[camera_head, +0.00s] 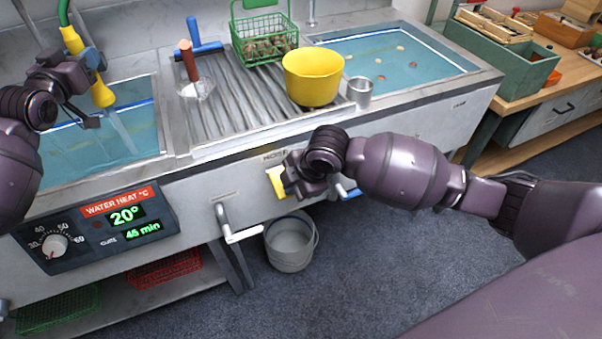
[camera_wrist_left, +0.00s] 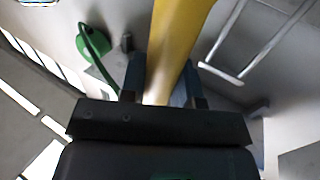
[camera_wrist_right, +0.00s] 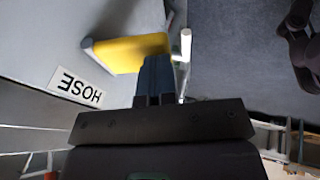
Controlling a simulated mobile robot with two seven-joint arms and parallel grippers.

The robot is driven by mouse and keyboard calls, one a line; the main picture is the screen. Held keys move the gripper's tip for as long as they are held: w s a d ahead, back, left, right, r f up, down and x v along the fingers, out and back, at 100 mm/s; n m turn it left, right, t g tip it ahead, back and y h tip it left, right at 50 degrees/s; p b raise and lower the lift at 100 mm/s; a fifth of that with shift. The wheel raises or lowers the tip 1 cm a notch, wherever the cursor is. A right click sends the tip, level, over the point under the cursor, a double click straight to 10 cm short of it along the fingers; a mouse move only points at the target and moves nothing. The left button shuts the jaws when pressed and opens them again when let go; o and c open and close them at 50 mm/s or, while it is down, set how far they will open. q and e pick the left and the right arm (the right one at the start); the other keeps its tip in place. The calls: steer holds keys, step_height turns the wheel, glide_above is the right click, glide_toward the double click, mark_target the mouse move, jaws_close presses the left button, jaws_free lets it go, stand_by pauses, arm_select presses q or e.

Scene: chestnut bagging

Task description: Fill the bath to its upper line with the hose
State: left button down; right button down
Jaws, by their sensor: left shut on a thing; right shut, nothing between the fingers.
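My left gripper (camera_head: 96,88) is shut on the yellow hose nozzle (camera_head: 104,96), which hangs mouth down over the left bath (camera_head: 157,119). The yellow hose body also shows between the fingers in the left wrist view (camera_wrist_left: 178,40). A pale stream of water (camera_head: 123,131) runs from the nozzle into the blue water (camera_head: 90,150). My right gripper (camera_wrist_right: 157,75) is shut and empty, close against the yellow lever (camera_wrist_right: 128,53) beside the HOSE label (camera_wrist_right: 75,85); contact is unclear.
The right bath (camera_head: 390,58) holds water with several floating bits. A heat panel (camera_head: 97,226) reads 20°. A grey bucket (camera_head: 290,247) stands below.

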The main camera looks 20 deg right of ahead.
steer(key=a+v, duration=0.1)
steer(key=v, duration=1.2)
steer(key=shift+s, duration=0.35)
steer(key=shift+d, duration=0.1)
stand_by(0.5)
step_height(320, 180, up, 7)
steer(key=n, duration=0.1)
glide_above(278, 192)
steer(key=d+f+g+h, duration=0.1)
steer(key=g, duration=0.1)
steer(key=d+f+m+g+h, duration=0.1)
steer(key=f+g+h, duration=0.1)
steer(key=shift+s+d+m, duration=0.15)
steer(key=shift+d+m, duration=0.1)
steer(key=shift+m, duration=0.05)
step_height(278, 192, down, 14)
stand_by(0.7)
